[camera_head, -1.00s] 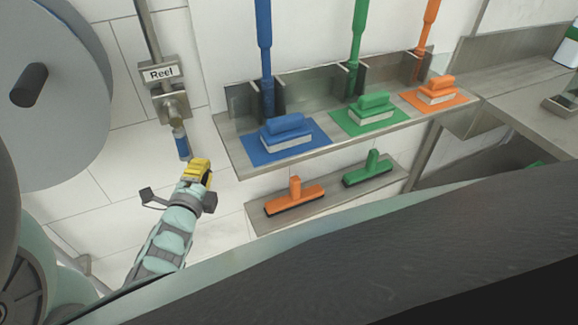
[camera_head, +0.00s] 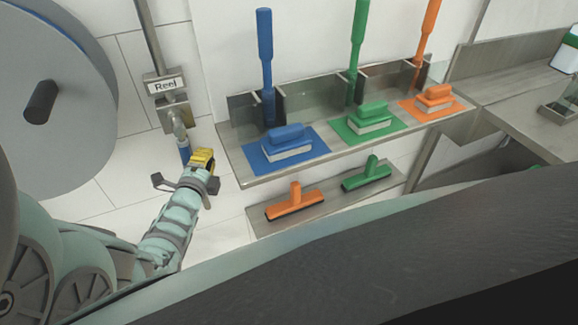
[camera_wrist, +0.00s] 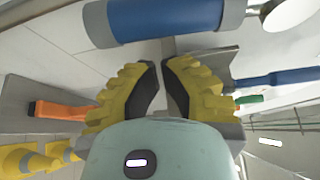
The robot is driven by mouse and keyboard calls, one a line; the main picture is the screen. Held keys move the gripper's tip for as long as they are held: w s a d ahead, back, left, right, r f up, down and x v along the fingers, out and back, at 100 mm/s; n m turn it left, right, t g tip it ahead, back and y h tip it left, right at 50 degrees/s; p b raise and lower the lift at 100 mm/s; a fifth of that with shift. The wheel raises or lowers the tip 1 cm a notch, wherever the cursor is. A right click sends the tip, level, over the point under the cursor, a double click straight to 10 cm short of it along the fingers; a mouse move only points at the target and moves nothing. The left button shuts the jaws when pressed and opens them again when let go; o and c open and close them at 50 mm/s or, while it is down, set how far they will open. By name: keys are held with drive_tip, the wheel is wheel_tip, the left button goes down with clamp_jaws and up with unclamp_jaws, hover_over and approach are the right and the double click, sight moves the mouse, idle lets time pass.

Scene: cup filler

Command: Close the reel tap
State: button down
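The reel tap (camera_head: 178,122) is a grey metal valve on a vertical pipe, below a "Reel" label (camera_head: 166,86). Its blue handle (camera_head: 184,151) hangs just below the metal bend in the head view. My gripper (camera_head: 202,153), with yellow fingers, is right beside and slightly below the handle and hides part of that area. In the wrist view, the blue handle (camera_wrist: 165,17) with grey ends lies across the top, just beyond the fingertips. My gripper (camera_wrist: 160,63) has its tips nearly together with nothing between them. Contact with the handle cannot be told.
A large grey hose reel (camera_head: 60,100) stands left of the tap. To the right, a metal shelf (camera_head: 235,165) carries blue, green and orange brushes. A lower shelf (camera_head: 330,208) holds an orange squeegee (camera_head: 295,203) and a green one (camera_head: 367,176).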

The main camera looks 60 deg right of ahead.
drive_tip(key=shift+w+a+r+p, duration=0.2)
drive_tip(key=shift+w+a+p, duration=0.1)
drive_tip(key=shift+w+a, duration=0.2)
drive_tip(key=shift+w+a+f, duration=0.1)
drive_tip(key=shift+w+a, duration=0.05)
drive_tip(key=shift+a, duration=0.05)
drive_tip(key=shift+a+m, duration=0.15)
drive_tip(key=shift+m, duration=0.15)
